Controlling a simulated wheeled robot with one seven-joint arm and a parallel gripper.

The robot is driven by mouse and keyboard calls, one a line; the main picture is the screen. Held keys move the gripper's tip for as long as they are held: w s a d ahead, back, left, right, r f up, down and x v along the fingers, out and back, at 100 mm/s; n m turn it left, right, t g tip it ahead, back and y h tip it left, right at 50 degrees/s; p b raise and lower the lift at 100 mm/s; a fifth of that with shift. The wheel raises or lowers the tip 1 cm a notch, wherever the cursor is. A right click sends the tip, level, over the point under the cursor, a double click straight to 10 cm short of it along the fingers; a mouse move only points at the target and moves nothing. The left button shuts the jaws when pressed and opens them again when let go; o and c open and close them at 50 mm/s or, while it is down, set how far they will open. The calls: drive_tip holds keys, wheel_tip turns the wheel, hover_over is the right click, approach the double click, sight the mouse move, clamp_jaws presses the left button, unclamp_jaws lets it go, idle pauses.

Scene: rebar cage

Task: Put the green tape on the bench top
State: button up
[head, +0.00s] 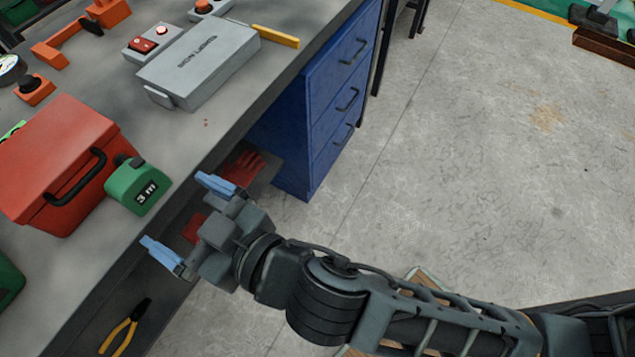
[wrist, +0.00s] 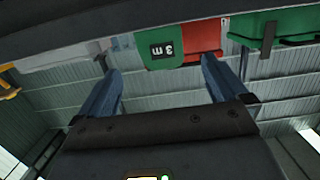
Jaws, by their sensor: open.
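The green tape (head: 128,190), marked "3 m", sits on the grey bench top (head: 110,255) close to its front edge, in front of the red toolbox. In the wrist view the green tape (wrist: 160,57) appears upside down beyond the dark bench edge, between my two fingers. My gripper (head: 173,209) is open and empty, its blue fingers pointing at the bench's front edge near the tape. It does not appear to touch the tape. The fingers also show in the wrist view (wrist: 160,68).
A red toolbox (head: 50,160) stands right behind the tape. A grey case (head: 200,65) and button boxes lie farther back. Below the top, a shelf holds red gloves (head: 243,168) and yellow pliers (head: 122,330). Blue drawers (head: 320,110) stand under the bench. Open floor lies right.

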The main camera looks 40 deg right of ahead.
drive_tip(key=s+d+f, duration=0.4)
drive_tip(key=s+d, duration=0.3)
drive_tip(key=s+d+r+m+h, duration=0.1)
drive_tip(key=s+d+r+h, duration=0.1)
drive_tip(key=s+d, duration=0.4)
drive_tip(key=s+d+r+m+h, duration=0.2)
drive_tip(key=s+d, duration=0.4)
drive_tip(key=s, duration=0.6)
drive_tip(key=shift+s+d+r+g, duration=0.15)
drive_tip(key=shift+r+g, duration=0.25)
drive_tip(key=shift+r, duration=0.2)
drive_tip(key=shift+s+d+r, duration=0.15)
drive_tip(key=shift+s+r, duration=0.1)
drive_tip(key=shift+s, duration=0.05)
